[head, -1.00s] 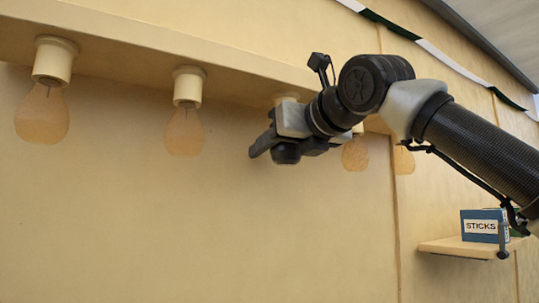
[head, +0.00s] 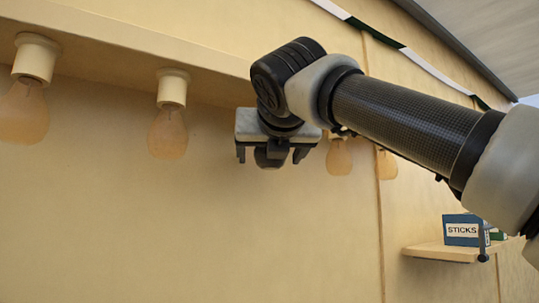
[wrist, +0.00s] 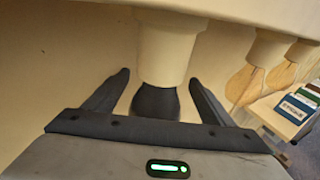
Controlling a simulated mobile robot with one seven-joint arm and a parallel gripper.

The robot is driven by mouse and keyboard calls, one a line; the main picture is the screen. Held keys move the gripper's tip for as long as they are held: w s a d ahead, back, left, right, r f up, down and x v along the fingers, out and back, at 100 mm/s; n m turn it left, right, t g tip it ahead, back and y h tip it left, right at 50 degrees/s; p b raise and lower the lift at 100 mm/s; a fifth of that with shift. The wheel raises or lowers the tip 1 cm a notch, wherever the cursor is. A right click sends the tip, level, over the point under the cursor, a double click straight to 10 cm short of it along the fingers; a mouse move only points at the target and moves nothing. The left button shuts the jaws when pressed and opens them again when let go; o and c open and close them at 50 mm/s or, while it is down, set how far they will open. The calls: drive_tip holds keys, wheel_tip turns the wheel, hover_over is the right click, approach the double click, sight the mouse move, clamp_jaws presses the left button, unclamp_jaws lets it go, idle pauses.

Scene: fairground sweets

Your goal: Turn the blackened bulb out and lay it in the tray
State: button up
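The blackened bulb (wrist: 155,103) hangs dark under a cream socket (wrist: 168,50) in the wrist view. Its lower part is hidden behind the gripper's body. My gripper (wrist: 158,80) is open, with one finger on each side of the bulb and a visible gap to it on both sides. In the head view my gripper (head: 271,157) is below the lamp ledge with both fingers apart. The tray is not seen in either view.
Amber bulbs hang in the row to the left (head: 168,133) and right (head: 339,157) of my gripper. The ledge (head: 130,50) runs just above. A small shelf (head: 440,251) at lower right holds a blue STICKS box (head: 462,230). The wall below the bulbs is clear.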

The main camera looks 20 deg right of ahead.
sight(255, 154)
drive_tip(key=shift+a+p, duration=0.1)
drive_tip(key=shift+p, duration=0.25)
idle(0.6)
drive_tip(key=a+n+y, duration=0.1)
drive_tip(key=n+y, duration=0.1)
drive_tip(key=y, duration=0.1)
drive_tip(key=a+n+y, duration=0.1)
drive_tip(key=n+y, duration=0.1)
drive_tip(key=y, duration=0.1)
drive_tip(key=n+g+y+p, duration=0.1)
drive_tip(key=n+y, duration=0.1)
drive_tip(key=y, duration=0.1)
drive_tip(key=shift+s+a+n+y, duration=0.15)
drive_tip(key=shift+a+n+y, duration=0.25)
drive_tip(key=shift+a+n+g+y, duration=0.15)
drive_tip(key=shift+n+g+y, duration=0.25)
drive_tip(key=shift+n+y, duration=0.2)
